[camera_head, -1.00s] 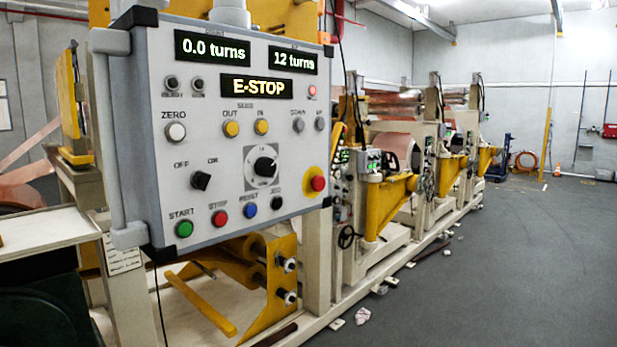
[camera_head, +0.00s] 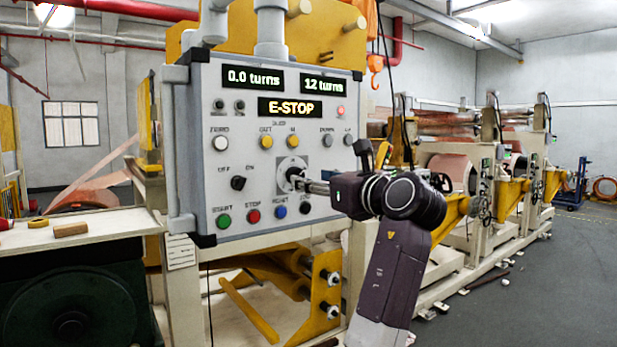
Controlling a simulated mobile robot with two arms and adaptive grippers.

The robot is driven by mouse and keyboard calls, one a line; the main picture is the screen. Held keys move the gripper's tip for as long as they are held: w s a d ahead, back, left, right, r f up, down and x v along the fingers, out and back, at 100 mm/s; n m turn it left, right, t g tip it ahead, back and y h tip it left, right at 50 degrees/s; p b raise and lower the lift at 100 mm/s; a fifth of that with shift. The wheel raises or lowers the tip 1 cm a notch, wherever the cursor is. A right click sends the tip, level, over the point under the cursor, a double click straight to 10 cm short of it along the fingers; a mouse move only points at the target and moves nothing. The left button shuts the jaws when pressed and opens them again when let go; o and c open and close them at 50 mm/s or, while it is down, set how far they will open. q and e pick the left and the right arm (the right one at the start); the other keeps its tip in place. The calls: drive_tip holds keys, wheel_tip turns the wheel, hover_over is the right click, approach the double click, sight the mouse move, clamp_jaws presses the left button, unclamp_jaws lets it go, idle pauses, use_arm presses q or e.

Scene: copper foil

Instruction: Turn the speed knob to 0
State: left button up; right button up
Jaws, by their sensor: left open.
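The speed knob (camera_head: 294,174) is a black knob on a square grey dial plate, right of centre on the grey control panel (camera_head: 262,222). My left gripper (camera_head: 306,183) is open, its fingers pointing left at the knob. The fingertips are at the knob's right side and overlap it in the picture; I cannot tell whether they touch it. The knob's pointer and dial marks are partly hidden and too small to read. The gripper and wrist hide the red emergency button on its yellow collar. My right gripper is not in view.
The panel displays read 0.0 turns, 12 turns and E-STOP (camera_head: 290,108). A black off/on selector (camera_head: 238,183) is left of the knob. Green, red and blue buttons lie below. A bench (camera_head: 105,226) with a wooden block (camera_head: 70,230) stands at left. Open floor lies right.

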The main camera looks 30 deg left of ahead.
use_arm(q)
drive_tip(key=p+x, duration=0.1)
drive_tip(key=x, duration=0.5)
drive_tip(key=shift+w+a+p, duration=0.25)
drive_tip(key=shift+a+p, duration=0.05)
drive_tip(key=shift+p, duration=0.1)
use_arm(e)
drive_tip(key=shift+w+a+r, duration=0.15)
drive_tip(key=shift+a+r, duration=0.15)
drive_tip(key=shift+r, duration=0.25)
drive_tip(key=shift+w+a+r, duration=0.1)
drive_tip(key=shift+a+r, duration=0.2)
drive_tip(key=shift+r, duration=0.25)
use_arm(q)
drive_tip(key=shift+f, duration=0.1)
drive_tip(key=shift+c, duration=0.2)
drive_tip(key=c, duration=1.1)
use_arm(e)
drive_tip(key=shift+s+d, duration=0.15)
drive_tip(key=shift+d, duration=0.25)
